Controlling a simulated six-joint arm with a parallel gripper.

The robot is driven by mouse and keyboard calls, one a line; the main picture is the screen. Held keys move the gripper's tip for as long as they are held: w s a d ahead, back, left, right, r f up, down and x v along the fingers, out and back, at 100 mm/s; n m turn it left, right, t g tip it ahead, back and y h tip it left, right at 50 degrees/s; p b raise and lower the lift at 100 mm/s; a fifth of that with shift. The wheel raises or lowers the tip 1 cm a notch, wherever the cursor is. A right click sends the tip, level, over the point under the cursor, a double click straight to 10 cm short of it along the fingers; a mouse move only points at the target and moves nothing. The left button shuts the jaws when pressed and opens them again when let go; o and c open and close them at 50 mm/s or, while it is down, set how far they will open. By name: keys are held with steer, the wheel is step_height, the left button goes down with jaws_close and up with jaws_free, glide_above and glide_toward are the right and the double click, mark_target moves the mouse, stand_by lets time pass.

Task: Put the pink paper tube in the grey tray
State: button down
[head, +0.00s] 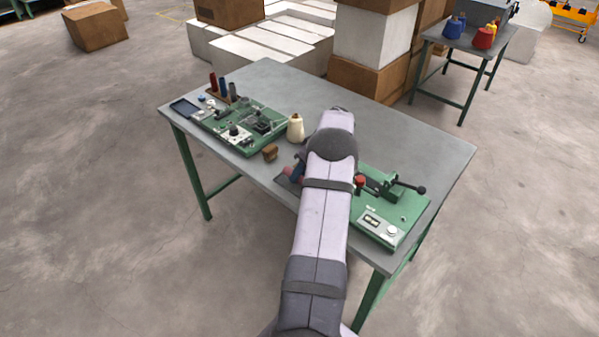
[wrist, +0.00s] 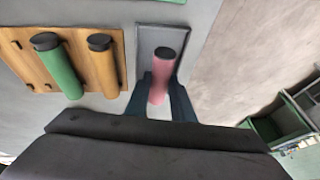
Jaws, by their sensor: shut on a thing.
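The pink paper tube (wrist: 162,73) is between the two dark fingers of my gripper (wrist: 160,98) in the wrist view, and the gripper is shut on it. In the head view my arm hides most of the gripper; a small reddish patch shows beside the arm.
In the wrist view, a wooden board (wrist: 14,52) beside the tray holds a green tube (wrist: 62,72) and an orange tube (wrist: 103,68). In the head view, a green machine (head: 385,212) stands right of my arm, and a cream cone (head: 295,129) stands behind on the table (head: 400,128).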

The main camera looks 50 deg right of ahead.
steer(key=shift+f, duration=0.25)
steer(key=shift+f, duration=0.1)
steer(key=shift+f+b, duration=0.35)
steer(key=shift+b, duration=0.2)
steer(key=shift+f, duration=0.15)
steer(key=c, duration=1.8)
jaws_free()
